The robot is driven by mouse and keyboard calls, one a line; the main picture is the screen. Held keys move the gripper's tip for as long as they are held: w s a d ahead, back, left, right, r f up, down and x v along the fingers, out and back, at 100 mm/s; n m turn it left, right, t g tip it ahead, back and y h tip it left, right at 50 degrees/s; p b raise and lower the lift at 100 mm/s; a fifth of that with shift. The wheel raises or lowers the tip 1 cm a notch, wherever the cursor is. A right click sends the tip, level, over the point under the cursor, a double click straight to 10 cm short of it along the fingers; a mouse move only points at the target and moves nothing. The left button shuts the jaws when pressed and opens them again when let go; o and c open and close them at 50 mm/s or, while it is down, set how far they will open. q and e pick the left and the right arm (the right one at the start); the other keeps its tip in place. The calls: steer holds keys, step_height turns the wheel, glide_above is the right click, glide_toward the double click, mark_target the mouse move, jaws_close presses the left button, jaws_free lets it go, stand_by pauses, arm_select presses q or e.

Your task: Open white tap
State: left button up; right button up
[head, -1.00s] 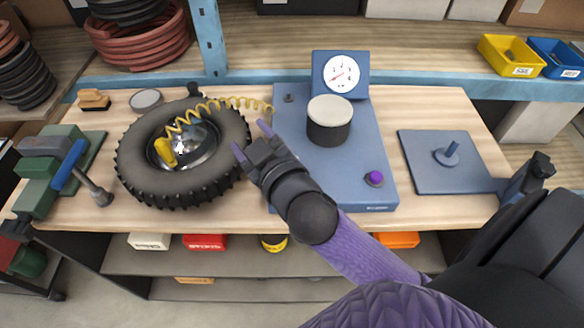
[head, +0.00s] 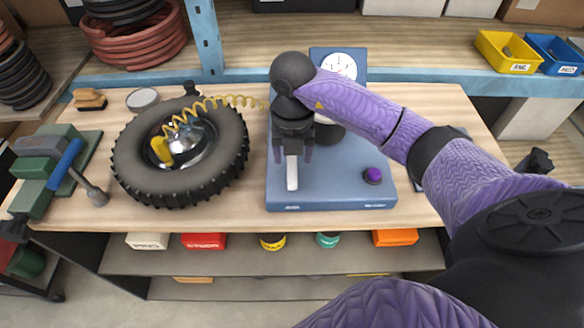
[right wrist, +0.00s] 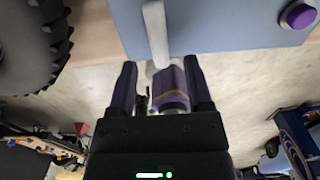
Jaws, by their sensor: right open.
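The white tap shows as a white lever (head: 292,174) at the front left of a blue unit (head: 335,188); it also shows in the right wrist view (right wrist: 156,30). My right gripper (head: 293,157) is open above the lever's far part, pointing down in the head view, with one finger on each side. In the right wrist view, the lever's end lies between the open fingertips (right wrist: 160,69). I cannot tell whether a finger touches it. The tap's base is hidden behind my gripper. My left gripper is not in view.
A purple button (head: 373,175) is on the unit's right, and a gauge (head: 340,64) stands at its back. A black-and-white cylinder behind is mostly hidden by my arm. A tyre (head: 130,165) with a coiled yellow hose (head: 215,100) lies to the left.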

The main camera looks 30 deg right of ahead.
mark_target(292, 170)
step_height(292, 170, down, 5)
steer(key=shift+r, duration=0.1)
jaws_close()
